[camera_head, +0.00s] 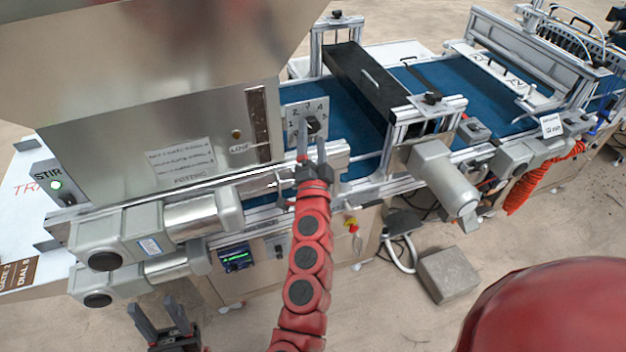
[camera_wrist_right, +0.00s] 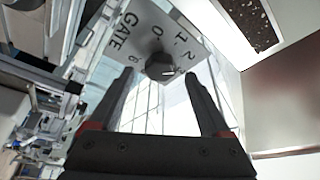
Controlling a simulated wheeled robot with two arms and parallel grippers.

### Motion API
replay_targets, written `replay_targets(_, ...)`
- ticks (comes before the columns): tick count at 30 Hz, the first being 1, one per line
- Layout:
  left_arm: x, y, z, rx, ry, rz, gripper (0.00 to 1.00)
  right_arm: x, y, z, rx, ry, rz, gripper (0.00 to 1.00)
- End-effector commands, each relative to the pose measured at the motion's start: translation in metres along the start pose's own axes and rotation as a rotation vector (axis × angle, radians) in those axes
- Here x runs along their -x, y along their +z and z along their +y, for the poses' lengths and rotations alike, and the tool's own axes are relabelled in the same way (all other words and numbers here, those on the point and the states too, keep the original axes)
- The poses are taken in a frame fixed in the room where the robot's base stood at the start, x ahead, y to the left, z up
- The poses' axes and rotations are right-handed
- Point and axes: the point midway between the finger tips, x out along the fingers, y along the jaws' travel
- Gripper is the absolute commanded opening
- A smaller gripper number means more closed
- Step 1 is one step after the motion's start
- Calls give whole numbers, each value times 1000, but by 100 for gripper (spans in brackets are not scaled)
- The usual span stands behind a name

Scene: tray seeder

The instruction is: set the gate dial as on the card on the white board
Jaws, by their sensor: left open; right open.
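The gate dial is a dark knob (camera_head: 312,126) on a pale numbered plate (camera_head: 294,110) on the machine's front. In the right wrist view the dark knob (camera_wrist_right: 160,66) sits on the plate marked GATE (camera_wrist_right: 124,36); its exact setting is unclear. My right gripper (camera_head: 312,150) is open at the dial, its fingertips on either side of the knob; I cannot tell whether they touch it. A brown card (camera_head: 20,273) on the white board (camera_head: 22,215) at the left edge seems to read GATE 2, DIAL 8. My left gripper (camera_head: 160,315) is open and empty at the lower left.
A steel hopper (camera_head: 150,125) with a lit STIR button (camera_head: 56,185) stands left of the dial. A blue belt (camera_head: 350,110) runs behind it under a black cover (camera_head: 365,85). Grey motors (camera_head: 440,180) jut out at the front. A grey block (camera_head: 448,274) lies on the floor.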

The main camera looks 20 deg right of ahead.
Motion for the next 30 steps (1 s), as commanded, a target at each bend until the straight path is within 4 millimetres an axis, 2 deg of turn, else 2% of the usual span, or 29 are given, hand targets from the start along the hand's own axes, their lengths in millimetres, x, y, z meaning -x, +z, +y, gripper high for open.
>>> replay_targets(9,14,2,1,0,0,0,50,64,3,1,-1,-1,-6,82)
replay_targets(18,14,2,1,0,0,0,50,115,3,-1,1,-2,-8,82)
replay_targets(24,4,0,0,0,0,0,50,141,1,-2,2,1,-6,82)
replay_targets(30,2,0,0,0,0,0,50,150,1,0,1,0,-3,82)
